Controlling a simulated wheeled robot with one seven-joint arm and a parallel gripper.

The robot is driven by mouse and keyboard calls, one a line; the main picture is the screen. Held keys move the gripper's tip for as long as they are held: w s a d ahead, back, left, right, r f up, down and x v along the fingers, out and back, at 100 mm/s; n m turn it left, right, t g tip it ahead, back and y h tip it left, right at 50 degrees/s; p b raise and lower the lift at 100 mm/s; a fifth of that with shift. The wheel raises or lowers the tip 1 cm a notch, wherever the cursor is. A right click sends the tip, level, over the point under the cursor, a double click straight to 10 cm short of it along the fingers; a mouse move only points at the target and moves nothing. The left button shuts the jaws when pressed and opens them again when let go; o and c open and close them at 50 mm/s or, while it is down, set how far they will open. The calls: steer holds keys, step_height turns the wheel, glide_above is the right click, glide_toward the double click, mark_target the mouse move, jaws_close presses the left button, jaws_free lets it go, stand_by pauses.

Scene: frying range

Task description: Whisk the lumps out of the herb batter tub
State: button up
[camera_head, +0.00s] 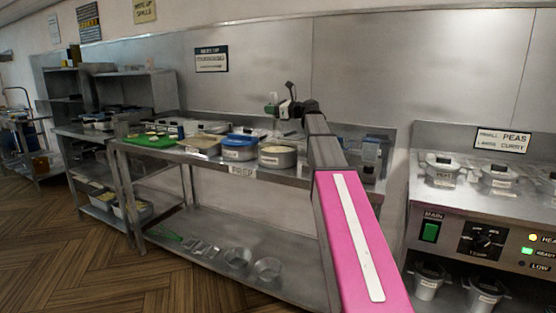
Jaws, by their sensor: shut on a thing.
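My arm reaches out over the prep table, and my gripper (272,108) is at its far end, above the tubs. The gripper is shut on a thin object, too small and distant here to make out as a whisk. A round pale tub (278,160) with light contents stands at the table's front edge, below and close to the gripper. A blue tub (239,153) stands just left of it. I cannot read which tub holds the herb batter, and lumps cannot be made out.
The steel prep table (215,167) also bears a green board (150,141) and a shallow tray (200,145). Metal bowls (267,269) lie on its lower shelf. A shelf rack (135,88) stands left. The floor at left is clear.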

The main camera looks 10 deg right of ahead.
step_height(320, 180, up, 5)
stand_by(0.6)
steer(key=shift+s, duration=0.15)
